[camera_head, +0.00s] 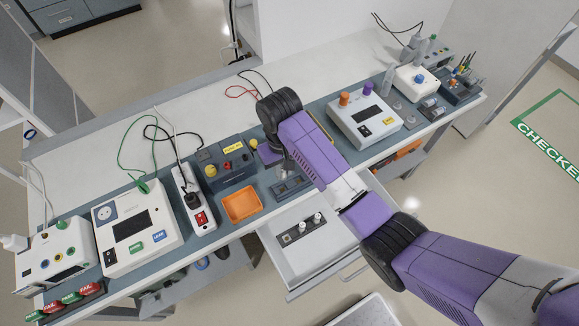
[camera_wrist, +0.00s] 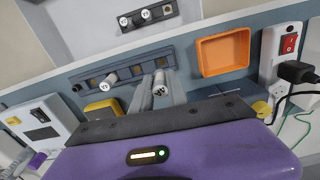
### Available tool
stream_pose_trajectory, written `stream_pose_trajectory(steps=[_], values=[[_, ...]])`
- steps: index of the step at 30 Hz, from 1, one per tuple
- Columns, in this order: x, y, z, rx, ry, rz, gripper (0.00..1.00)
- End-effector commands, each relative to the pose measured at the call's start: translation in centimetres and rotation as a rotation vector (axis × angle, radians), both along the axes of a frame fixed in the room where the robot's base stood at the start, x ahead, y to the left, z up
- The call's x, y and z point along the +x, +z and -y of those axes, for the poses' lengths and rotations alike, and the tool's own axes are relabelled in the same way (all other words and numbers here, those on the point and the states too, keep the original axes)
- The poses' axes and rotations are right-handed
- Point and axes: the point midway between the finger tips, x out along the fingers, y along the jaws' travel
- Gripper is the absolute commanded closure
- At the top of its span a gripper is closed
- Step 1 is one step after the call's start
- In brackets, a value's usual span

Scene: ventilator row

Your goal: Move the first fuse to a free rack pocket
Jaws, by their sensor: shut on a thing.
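My gripper (camera_wrist: 160,90) is shut on a white fuse (camera_wrist: 160,84) with dark markings, over the near edge of the bench rack. I cannot tell whether the fuse's lower end touches the rack. The grey bench rack (camera_wrist: 124,68) has another white fuse (camera_wrist: 110,77) standing in it and brownish pockets that look empty. In the head view the bench rack (camera_head: 291,187) lies partly behind my arm, and the held fuse is hidden. A second strip (camera_head: 299,232) with two white fuses lies in the open drawer, and it also shows in the wrist view (camera_wrist: 153,15).
The open drawer (camera_head: 330,259) juts out in front of the bench. An orange tray (camera_head: 241,205) and a power strip (camera_head: 194,201) stand left of the rack. A white device (camera_head: 364,117) with orange and purple knobs stands right of it. A yellow-marked item (camera_wrist: 103,109) is close to my gripper.

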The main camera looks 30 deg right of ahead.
Motion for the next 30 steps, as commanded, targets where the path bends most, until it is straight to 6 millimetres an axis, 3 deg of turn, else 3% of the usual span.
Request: stream_pose_trajectory(steps=[11,30], values=[[0.1,-1.0,-0.1,0.006,-0.023,0.003,1.0],[0.1,-5.8,-0.1,0.005,-0.022,0.005,1.0]])
